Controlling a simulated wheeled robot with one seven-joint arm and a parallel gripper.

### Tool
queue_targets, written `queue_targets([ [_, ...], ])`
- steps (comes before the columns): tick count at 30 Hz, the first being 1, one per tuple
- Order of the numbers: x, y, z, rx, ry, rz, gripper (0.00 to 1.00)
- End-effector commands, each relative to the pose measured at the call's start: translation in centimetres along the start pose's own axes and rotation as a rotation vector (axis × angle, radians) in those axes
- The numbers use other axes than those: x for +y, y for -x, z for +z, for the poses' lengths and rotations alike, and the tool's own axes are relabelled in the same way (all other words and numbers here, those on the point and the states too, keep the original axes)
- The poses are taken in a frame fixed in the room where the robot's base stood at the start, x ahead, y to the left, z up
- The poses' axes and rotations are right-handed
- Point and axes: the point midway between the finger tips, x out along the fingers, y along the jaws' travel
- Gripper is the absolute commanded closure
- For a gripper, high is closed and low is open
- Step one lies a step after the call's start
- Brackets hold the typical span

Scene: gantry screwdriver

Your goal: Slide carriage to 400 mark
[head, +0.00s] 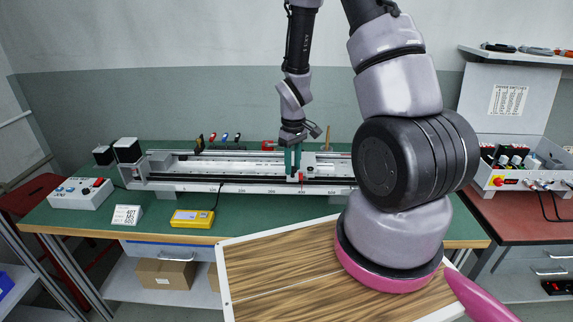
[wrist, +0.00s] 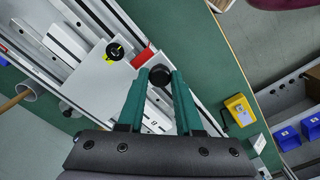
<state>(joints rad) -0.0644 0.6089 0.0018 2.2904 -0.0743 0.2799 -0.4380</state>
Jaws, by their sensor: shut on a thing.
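The linear gantry (head: 165,180) lies along the green bench, with a numbered scale on its front rail. Its pale carriage (head: 325,161) sits right of the rail's middle, close to the 400 mark as far as I can read. A small red part (head: 301,177) shows at the carriage front; in the wrist view it (wrist: 142,57) lies just beside the fingertips. My gripper (head: 293,168) reaches down at the carriage. In the wrist view its green fingers are shut on a round black knob (wrist: 160,74). The exact pointer reading is too small to tell.
A yellow handheld box (head: 192,217), a white sign (head: 127,214) and a white control box (head: 80,192) stand at the bench front left. Small tools (head: 224,138) stand behind the gantry. A wooden-topped surface (head: 285,272) is nearest; a red bench (head: 535,218) is at right.

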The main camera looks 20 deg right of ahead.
Motion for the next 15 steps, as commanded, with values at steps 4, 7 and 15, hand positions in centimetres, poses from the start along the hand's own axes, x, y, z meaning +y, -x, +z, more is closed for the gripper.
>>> queue_targets([
  [4, 0.06, 0.01, 0.04, -0.001, -0.002, 0.000, 1.00],
  [7, 0.05, 0.01, 0.02, -0.001, -0.002, 0.000, 1.00],
  [15, 0.02, 0.01, -0.02, 0.000, -0.001, 0.000, 0.36],
])
